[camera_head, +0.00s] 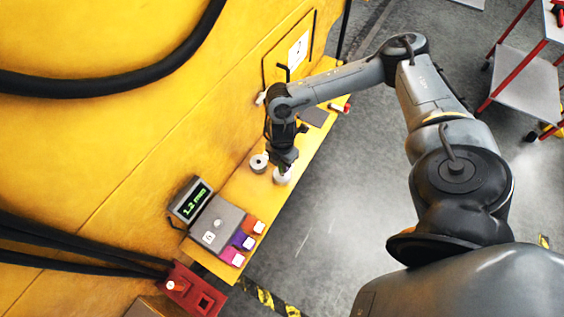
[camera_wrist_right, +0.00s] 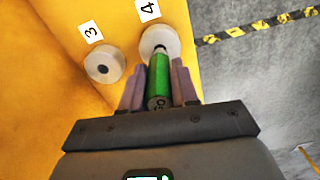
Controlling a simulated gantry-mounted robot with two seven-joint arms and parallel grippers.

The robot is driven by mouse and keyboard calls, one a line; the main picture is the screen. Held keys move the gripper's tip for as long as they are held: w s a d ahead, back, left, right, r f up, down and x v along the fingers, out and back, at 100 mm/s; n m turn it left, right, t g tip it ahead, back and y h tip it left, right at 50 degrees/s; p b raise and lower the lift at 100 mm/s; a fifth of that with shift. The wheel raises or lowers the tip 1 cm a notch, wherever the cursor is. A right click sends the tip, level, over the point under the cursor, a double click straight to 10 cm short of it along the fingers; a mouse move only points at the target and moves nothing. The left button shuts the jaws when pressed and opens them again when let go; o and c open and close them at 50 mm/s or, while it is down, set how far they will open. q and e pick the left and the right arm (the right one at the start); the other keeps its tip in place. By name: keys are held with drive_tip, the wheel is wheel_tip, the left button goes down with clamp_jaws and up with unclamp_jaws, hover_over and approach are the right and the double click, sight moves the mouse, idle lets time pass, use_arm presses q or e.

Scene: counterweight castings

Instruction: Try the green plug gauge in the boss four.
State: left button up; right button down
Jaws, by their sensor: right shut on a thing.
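The green plug gauge (camera_wrist_right: 159,83) is between the fingers of my right gripper (camera_wrist_right: 158,88), which is shut on it. Its dark tip points at boss four (camera_wrist_right: 158,42), a pale round boss by a label "4". The tip overlaps the boss's middle in the wrist view; I cannot tell whether it is in the bore. In the head view my right gripper (camera_head: 284,160) is right over boss four (camera_head: 283,177), and the gauge is mostly hidden. Boss three (camera_wrist_right: 104,64), with an open dark bore, stands to the left. My left gripper is not in view.
Boss three also shows in the head view (camera_head: 259,162). Nearer on the yellow ledge (camera_head: 238,184) are a grey box (camera_head: 216,224) with orange and purple pieces and a display (camera_head: 192,201) reading about 1.2. A red bracket (camera_head: 188,290) is at lower left. Grey floor lies to the right.

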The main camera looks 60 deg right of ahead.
drive_tip(key=shift+f, duration=0.35)
drive_tip(key=shift+f, duration=0.3)
idle(0.5)
idle(0.7)
drive_tip(key=c, duration=0.8)
unclamp_jaws()
drive_tip(key=shift+r, duration=0.1)
